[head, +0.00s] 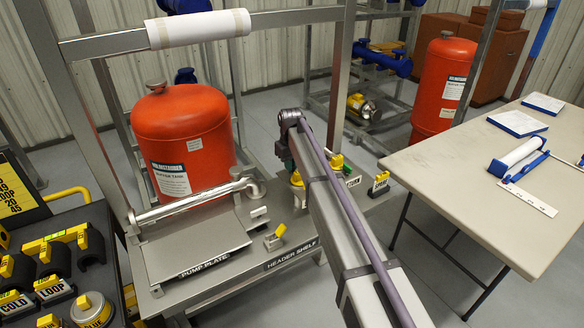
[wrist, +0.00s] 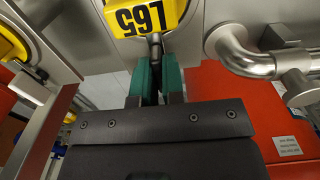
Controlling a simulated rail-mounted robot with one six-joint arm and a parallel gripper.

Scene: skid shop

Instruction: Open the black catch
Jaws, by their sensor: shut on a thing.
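My gripper (wrist: 156,68) shows in the wrist view with two green fingers closed on a thin dark grey stem (wrist: 155,43). The stem sits just below a yellow tag (wrist: 150,15) with black characters, seen upside down. What the stem belongs to is partly hidden by the fingers, and I cannot tell whether it is the black catch. Yellow-topped fittings (head: 297,178) (head: 337,162) stand beside the arm there. I cannot clearly single out a black catch in the head view.
A bent metal pipe (wrist: 245,58) is close right of my fingers. The red tank (head: 183,130) stands behind the pump plate (head: 200,250). A metal frame rises around the shelf. A table (head: 480,180) with blue-and-white items is at the right.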

